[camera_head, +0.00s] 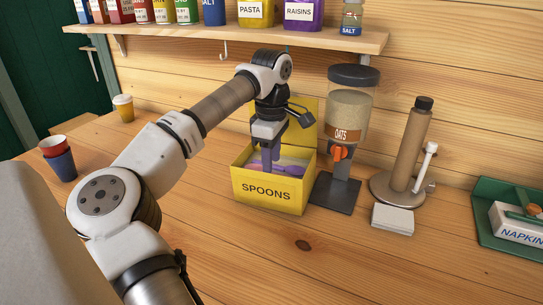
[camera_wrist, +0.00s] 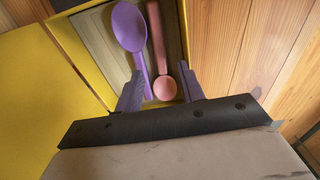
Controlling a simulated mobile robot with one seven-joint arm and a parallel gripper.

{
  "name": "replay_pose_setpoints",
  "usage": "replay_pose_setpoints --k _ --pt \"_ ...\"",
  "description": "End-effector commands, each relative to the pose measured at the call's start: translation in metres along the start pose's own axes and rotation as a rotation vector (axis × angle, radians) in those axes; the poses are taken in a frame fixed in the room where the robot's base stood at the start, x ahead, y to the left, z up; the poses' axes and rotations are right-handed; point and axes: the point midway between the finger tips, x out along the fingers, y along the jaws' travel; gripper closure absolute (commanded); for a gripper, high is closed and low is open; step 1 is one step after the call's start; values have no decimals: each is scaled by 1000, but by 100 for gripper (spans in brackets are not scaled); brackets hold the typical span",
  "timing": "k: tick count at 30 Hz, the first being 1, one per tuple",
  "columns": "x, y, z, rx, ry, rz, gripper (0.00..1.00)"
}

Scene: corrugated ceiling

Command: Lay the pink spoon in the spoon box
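The yellow spoon box (camera_head: 265,190), labelled SPOONS, stands on the wooden counter with its lid up at the back. In the wrist view its yellow rim (camera_wrist: 82,62) surrounds a purple spoon (camera_wrist: 130,28) and the pink spoon (camera_wrist: 165,88). The pink spoon appears to lie inside the box, beside the purple one, its handle pointing up in the picture. My gripper (camera_head: 271,160) points down into the box. In the wrist view its two fingers (camera_wrist: 160,80) are apart, with gaps beside the pink spoon's bowl. The box front hides the spoons' lower parts in the head view.
Cups (camera_head: 58,160) stand at left. A shelf (camera_head: 230,38) with jars hangs above. The counter in front is clear.

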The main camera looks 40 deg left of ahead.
Motion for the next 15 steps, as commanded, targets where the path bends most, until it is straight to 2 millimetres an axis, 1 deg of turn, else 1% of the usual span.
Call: replay_pose_setpoints --k 8,15 --pt "-34 0 0 0 0 1 61" --pt "-75 0 0 0 1 1 61"
